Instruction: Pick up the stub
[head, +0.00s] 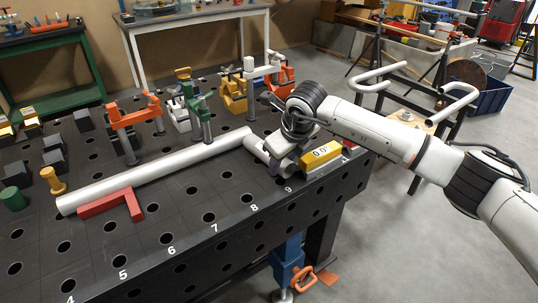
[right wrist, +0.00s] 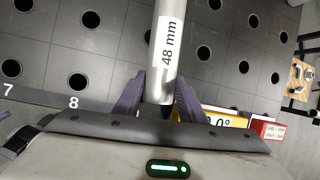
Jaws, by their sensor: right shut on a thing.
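The stub (head: 258,147) is a short grey pipe at the right end of the long pipe on the black table. In the right wrist view the stub (right wrist: 167,60) carries a white "48 mm" label and runs up out of the picture. My right gripper (head: 281,164) is shut on the stub near its front end. Its two dark fingers (right wrist: 160,92) stand on either side of the pipe. Whether the stub touches the table is hard to tell. My left gripper is not in view.
A long grey pipe (head: 150,173) lies beside a red square (head: 110,204). A yellow gauge block (head: 321,160) stands just right of my gripper, with a red and white box (right wrist: 268,128) by it. Orange and green clamps (head: 196,113) stand behind. The front holes are clear.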

